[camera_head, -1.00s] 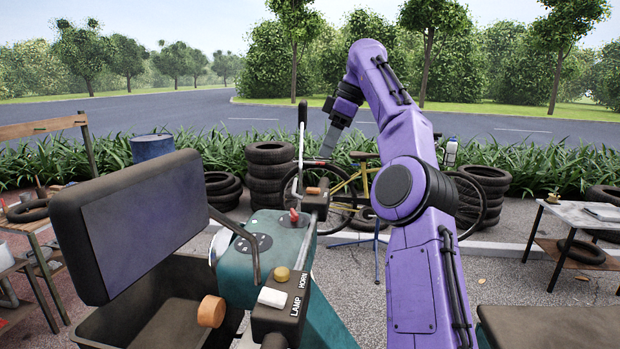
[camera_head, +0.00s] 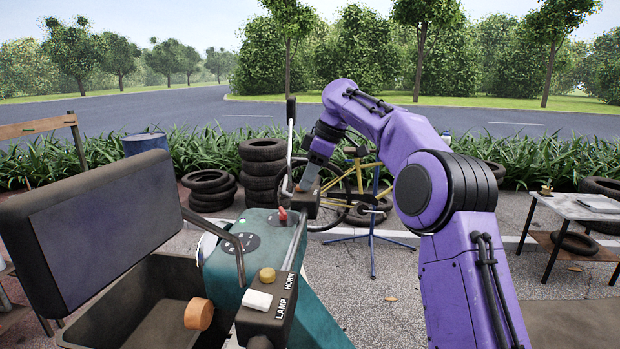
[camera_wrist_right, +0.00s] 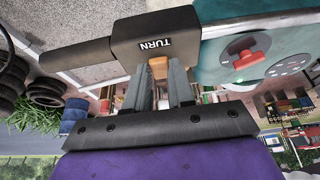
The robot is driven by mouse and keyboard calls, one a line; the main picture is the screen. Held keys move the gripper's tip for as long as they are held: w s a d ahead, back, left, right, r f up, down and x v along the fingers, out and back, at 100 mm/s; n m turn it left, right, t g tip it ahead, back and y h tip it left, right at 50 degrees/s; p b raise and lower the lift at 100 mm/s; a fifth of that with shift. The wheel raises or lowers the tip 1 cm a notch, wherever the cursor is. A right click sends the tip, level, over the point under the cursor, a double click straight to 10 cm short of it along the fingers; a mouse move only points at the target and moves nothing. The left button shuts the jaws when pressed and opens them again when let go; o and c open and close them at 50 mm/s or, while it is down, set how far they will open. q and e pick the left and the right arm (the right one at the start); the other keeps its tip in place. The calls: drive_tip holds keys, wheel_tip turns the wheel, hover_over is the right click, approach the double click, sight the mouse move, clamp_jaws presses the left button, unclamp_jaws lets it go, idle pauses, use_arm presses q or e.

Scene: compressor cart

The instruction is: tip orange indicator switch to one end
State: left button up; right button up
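The orange indicator switch (camera_wrist_right: 158,67) shows in the right wrist view on a dark box (camera_wrist_right: 155,40) marked TURN. In the head view this box (camera_head: 305,205) sits at the far end of the handlebar. My right gripper (camera_wrist_right: 160,76) is at the switch, with its two grey fingers parted and the switch between or just beyond their tips. I cannot tell whether either finger touches it. In the head view the right gripper (camera_head: 307,180) comes down onto the box from above and hides much of the switch. My left gripper is not in view.
A red knob (camera_head: 283,214) stands on the teal panel beside the box. A black-handled lever (camera_head: 290,130) rises behind. A large dark seat-like panel (camera_head: 95,225) fills the left.

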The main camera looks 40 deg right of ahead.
drive_tip(key=shift+a, duration=0.1)
clamp_jaws()
drive_tip(key=shift+s+d+f+t+y+b, duration=0.15)
drive_tip(key=shift+t+y+b, duration=0.2)
drive_tip(key=shift+t+y, duration=0.15)
drive_tip(key=shift+s+d+f+t+y+b, duration=0.1)
drive_tip(key=shift+d+t+y+b, duration=0.05)
drive_tip(key=shift+t+y+b, duration=0.3)
drive_tip(key=shift+a, duration=0.1)
drive_tip(key=o, duration=0.7)
unclamp_jaws()
drive_tip(key=shift+w, duration=0.1)
drive_tip(key=shift+o, duration=0.2)
drive_tip(key=p+v, duration=0.1)
drive_tip(key=v, duration=0.9)
drive_tip(key=shift+r+p, duration=0.25)
drive_tip(key=shift+p, duration=0.05)
